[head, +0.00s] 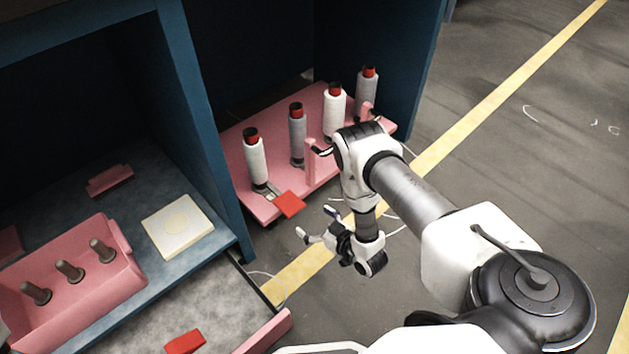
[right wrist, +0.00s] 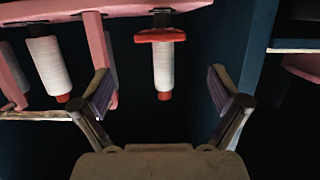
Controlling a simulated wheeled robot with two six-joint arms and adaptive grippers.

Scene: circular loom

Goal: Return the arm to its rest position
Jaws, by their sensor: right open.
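My right arm reaches in from the lower right of the head view, over the floor in front of the pink spool shelf (head: 325,100). Its right gripper (head: 316,223) is open and empty, its fingers apart just in front of and below the shelf's red tab (head: 289,204). In the right wrist view, the two fingers (right wrist: 160,95) stand wide apart. A white spool (right wrist: 163,68) with a red holder shows beyond and between them, not visibly touched.
White and grey spools, such as the near white one (head: 256,158), stand on the shelf inside the blue frame (head: 200,120). At left are a pink tray with pegs (head: 125,270) and a pale square block (head: 178,226).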

